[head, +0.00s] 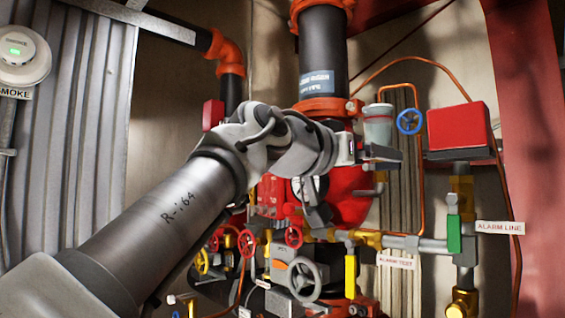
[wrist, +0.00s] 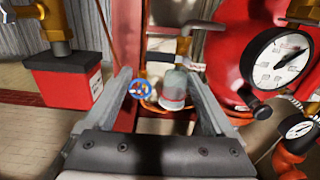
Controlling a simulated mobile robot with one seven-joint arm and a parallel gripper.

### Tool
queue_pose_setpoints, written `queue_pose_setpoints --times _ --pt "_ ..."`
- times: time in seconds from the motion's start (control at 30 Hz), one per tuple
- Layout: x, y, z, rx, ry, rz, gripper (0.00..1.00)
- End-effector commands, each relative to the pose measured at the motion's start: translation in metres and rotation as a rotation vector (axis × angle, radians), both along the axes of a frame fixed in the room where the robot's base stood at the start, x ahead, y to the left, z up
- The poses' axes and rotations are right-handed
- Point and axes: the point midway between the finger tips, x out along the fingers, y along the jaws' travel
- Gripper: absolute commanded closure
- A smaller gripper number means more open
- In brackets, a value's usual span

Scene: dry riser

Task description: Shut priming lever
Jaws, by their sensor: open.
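My gripper (wrist: 158,84) is open and empty. In the head view my gripper (head: 382,155) is in front of the red valve body, just below a grey cup with a clear top (head: 378,122). In the wrist view, which looks turned over, this cup (wrist: 174,86) shows between the two fingers, beyond them. A grey bent handle (head: 371,189) shows below my gripper. I see no contact with the fingers.
A blue handwheel (head: 409,121) is right of the cup and shows in the wrist view (wrist: 139,90) near the left finger. A red box (head: 459,127) is farther right. A pressure gauge (wrist: 282,58) on the red body is close on the wrist view's right. Thin orange tubing runs around.

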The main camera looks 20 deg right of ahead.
Motion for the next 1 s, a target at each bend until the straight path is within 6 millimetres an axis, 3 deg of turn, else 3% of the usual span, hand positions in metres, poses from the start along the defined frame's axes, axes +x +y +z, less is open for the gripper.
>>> queue_pose_setpoints --times 0.2,0.4,0.6,1.0 --pt "-0.02 0.051 -0.001 -0.004 -0.002 0.004 0.11" --pt "-0.033 0.082 -0.001 -0.001 0.001 0.002 0.11" --pt "-0.039 0.094 0.0 0.0 0.0 -0.001 0.11" --pt "-0.039 0.094 0.0 0.0 0.0 0.0 0.11"
